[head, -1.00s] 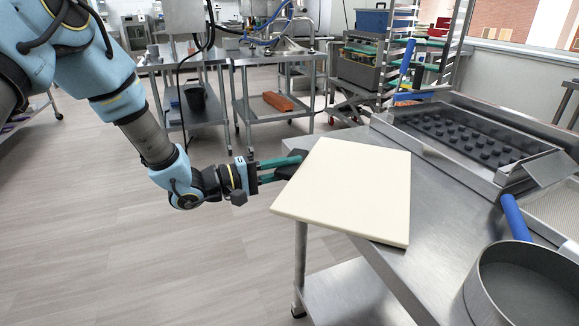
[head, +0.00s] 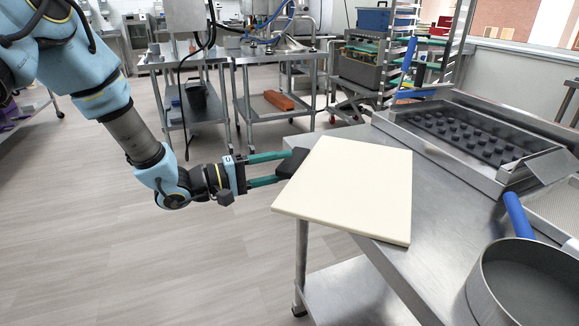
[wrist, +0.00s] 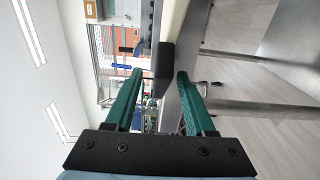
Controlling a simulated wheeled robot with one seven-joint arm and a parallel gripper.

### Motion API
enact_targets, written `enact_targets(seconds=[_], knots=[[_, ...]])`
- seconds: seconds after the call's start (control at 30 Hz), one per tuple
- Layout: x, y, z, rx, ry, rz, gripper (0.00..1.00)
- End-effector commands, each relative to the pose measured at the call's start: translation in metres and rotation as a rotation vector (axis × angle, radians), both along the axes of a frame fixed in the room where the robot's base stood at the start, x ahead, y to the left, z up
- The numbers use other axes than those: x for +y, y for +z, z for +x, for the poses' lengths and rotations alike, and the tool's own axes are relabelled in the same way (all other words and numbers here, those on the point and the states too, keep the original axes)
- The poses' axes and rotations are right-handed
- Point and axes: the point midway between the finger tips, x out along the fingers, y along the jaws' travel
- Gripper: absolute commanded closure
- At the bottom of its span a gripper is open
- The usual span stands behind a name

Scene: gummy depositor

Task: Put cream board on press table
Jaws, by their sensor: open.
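The cream board (head: 350,190) lies flat on the near steel table (head: 440,200), its left part reaching past the table's left edge. In the wrist view its pale edge (wrist: 174,18) shows at the top. My gripper (head: 285,166) is at the board's left side, its green fingers spread apart and pointing at it. A dark block (head: 289,166) sits between the fingertips at the board's edge; it also shows between the fingers in the wrist view (wrist: 163,60). I cannot tell whether the fingers touch it.
A steel tray with dark moulds (head: 460,135) stands behind the board on the same table. A round metal sieve (head: 525,285) and a blue handle (head: 517,213) are at the right. Steel carts (head: 270,105) stand farther back. The floor left of the table is clear.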

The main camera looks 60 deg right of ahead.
Motion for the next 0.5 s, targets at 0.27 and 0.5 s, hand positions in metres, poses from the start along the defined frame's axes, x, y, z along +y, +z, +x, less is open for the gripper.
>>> enact_targets(seconds=[0.27, 0.5], knots=[[0.048, -0.001, 0.036, 0.000, 0.003, -0.001, 0.45], [0.072, 0.000, 0.052, 0.000, 0.000, -0.001, 0.45]])
